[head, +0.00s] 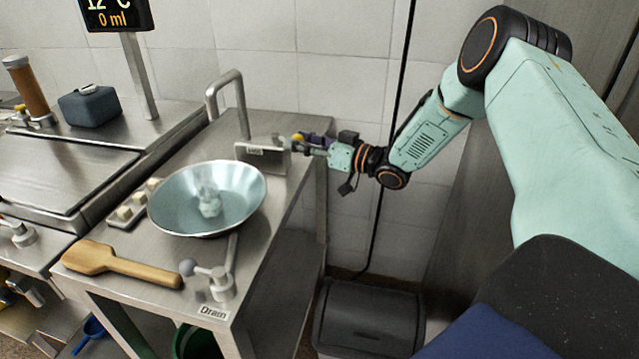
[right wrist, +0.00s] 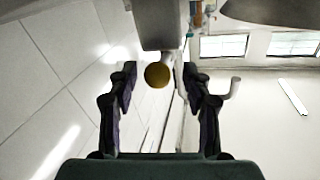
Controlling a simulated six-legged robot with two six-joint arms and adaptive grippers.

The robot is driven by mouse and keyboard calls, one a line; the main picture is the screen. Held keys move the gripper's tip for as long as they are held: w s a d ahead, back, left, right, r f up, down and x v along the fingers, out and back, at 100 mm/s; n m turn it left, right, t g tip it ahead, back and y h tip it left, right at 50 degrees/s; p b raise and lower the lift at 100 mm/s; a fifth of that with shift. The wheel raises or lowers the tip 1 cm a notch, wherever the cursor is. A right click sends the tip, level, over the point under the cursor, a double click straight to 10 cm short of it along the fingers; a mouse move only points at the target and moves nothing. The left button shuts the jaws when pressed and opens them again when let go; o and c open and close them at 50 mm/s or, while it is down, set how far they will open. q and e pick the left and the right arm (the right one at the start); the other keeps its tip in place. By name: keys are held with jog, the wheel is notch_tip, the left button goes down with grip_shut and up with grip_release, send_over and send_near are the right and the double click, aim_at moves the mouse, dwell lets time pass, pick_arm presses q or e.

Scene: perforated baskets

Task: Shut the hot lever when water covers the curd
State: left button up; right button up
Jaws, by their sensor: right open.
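A wide metal bowl (head: 164,216) sits on the steel counter below the tap (head: 227,77). A pale lump of curd (head: 209,204) lies in it; I cannot tell whether water covers the curd. My right gripper (head: 303,142) is open beside a small labelled metal box (head: 262,160) at the counter's right edge. A yellow knob (head: 298,136), apparently the hot lever's end, shows at its fingers. In the right wrist view the round knob (right wrist: 157,75) sits between the open fingertips, with gaps on both sides. The label is too small to read. My left gripper is out of view.
A display (head: 115,14) reads 12 °C and 0 ml. A wooden paddle (head: 120,264) and a lever (head: 210,278) labelled Drain are at the counter's front. Small white pieces on a tray (head: 128,218) are left of the bowl. A black bin (head: 370,318) stands below right.

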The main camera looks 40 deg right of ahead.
jog(key=shift+s+a+r+m+t+h, duration=0.1)
jog(key=shift+s+a+m+t+h, duration=0.1)
jog(key=shift+a+m+t+h, duration=0.4)
jog(key=shift+s+a+m+h, duration=0.15)
jog(key=shift+m+h, duration=0.25)
jog(key=shift+h, duration=0.5)
jog(key=shift+s+a+m+t+h, duration=0.1)
jog(key=shift+a+m+t+h, duration=0.1)
jog(key=shift+m+h, duration=0.35)
jog(key=shift+s+a+m+t+h, duration=0.1)
jog(key=shift+a+m+h, duration=0.2)
jog(key=shift+h, duration=0.45)
jog(key=s+d+p, duration=0.1)
jog(key=s+p, duration=0.5)
jog(key=s, duration=0.2)
notch_tip(320, 180, down, 11)
jog(key=s+n+g, duration=0.1)
jog(key=n+g, duration=0.1)
jog(key=g, duration=0.7)
jog(key=shift+s+d+f+g+h+p, duration=0.2)
jog(key=shift+d+g+h+p, duration=0.1)
jog(key=shift+h+p, duration=0.1)
jog(key=shift+n, duration=0.25)
